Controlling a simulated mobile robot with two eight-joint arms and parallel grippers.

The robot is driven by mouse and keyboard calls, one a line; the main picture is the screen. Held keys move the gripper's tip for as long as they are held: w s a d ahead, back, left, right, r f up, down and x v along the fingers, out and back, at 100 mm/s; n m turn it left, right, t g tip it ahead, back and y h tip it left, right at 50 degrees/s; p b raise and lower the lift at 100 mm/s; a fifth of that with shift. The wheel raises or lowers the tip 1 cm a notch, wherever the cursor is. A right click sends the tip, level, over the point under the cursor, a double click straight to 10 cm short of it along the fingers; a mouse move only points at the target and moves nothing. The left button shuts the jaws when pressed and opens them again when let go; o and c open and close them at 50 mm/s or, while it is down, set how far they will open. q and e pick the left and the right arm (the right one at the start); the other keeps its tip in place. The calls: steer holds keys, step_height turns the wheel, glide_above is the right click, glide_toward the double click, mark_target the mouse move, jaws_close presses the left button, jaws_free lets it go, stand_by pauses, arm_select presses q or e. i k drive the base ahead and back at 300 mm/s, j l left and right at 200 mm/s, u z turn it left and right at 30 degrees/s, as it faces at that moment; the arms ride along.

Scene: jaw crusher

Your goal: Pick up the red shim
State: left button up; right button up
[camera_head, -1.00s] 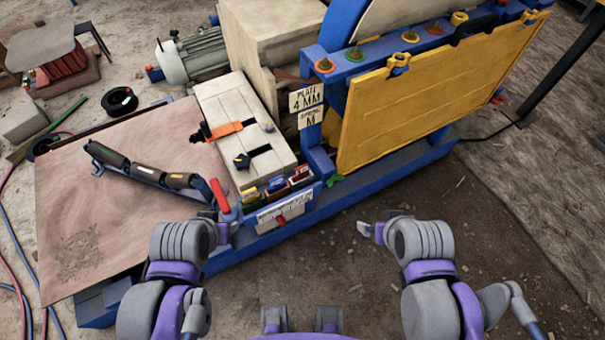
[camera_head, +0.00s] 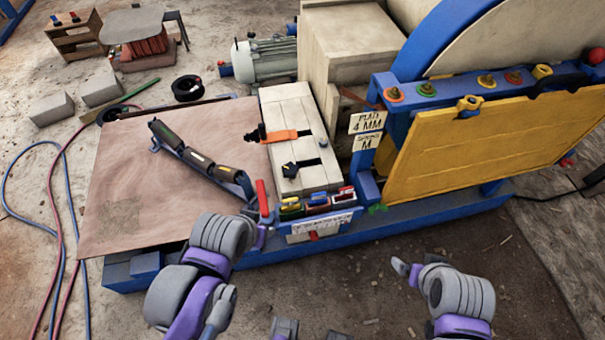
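The red shim (camera_head: 345,195) appears to be the red piece at the right end of a small blue rack, beside a blue piece (camera_head: 317,202) and a yellow-and-green piece (camera_head: 290,208). The rack hangs on the front of the blue machine frame, above a white label plate (camera_head: 310,223). My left gripper (camera_head: 261,234) is left of the rack, just below an upright red handle-like piece (camera_head: 262,196); I cannot tell whether they touch. Its fingers are too small to read. My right gripper (camera_head: 407,269) is over the ground, right of the rack and apart from it; its opening is unclear.
A brown sheet (camera_head: 130,185) bearing a dark bar with rollers (camera_head: 200,160) lies left. A pale block (camera_head: 296,125) with an orange clamp stands behind the rack. A yellow panel (camera_head: 490,150) rises at right. Bare ground (camera_head: 370,290) lies in front.

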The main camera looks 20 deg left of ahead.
mark_target(345, 192)
steer(key=i+l+u, duration=0.1)
steer(key=l, duration=0.35)
steer(key=i+l+u, duration=0.15)
steer(key=l, duration=0.25)
steer(key=i+l+u, duration=0.1)
steer(key=l, duration=0.35)
steer(key=l+u, duration=0.15)
steer(key=l, duration=0.3)
steer(key=i, duration=0.05)
